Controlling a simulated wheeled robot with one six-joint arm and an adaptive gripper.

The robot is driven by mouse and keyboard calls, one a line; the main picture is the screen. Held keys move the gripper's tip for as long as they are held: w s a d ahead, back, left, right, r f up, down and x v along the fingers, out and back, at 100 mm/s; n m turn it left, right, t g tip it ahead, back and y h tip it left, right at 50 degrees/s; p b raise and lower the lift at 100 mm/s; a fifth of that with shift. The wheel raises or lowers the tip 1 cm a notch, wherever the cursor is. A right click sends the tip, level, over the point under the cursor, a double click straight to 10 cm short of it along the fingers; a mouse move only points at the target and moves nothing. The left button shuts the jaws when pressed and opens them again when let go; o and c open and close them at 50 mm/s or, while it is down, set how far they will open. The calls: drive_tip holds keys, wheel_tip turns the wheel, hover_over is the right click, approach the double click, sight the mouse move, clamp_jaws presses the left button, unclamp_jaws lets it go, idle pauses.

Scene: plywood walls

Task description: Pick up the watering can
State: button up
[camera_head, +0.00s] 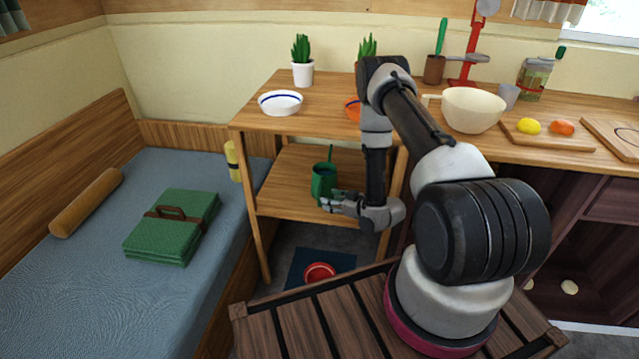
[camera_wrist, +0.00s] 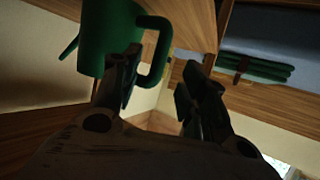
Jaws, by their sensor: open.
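The green watering can (camera_head: 322,186) stands upright on the middle shelf of the wooden shelf unit (camera_head: 283,205). My gripper (camera_head: 328,201) is in front of the can at its lower right. In the wrist view the can (camera_wrist: 104,35) is at the upper left, with its loop handle (camera_wrist: 158,58) toward the middle and its spout at the far left. My open gripper (camera_wrist: 158,82) has one finger over the can's side near the handle, and the other finger is apart to the right. The handle lies between the two fingers in this view. I cannot tell whether a finger touches the can.
A white bowl (camera_head: 280,103) and a potted cactus (camera_head: 303,66) stand on the unit's top above the can. A red dish (camera_head: 319,272) is on a dark mat below. A bed with a folded green blanket (camera_head: 172,228) is at the left.

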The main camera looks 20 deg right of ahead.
drive_tip(key=x, duration=0.6)
drive_tip(key=shift+w+f, duration=0.1)
drive_tip(key=shift+f, duration=0.35)
clamp_jaws()
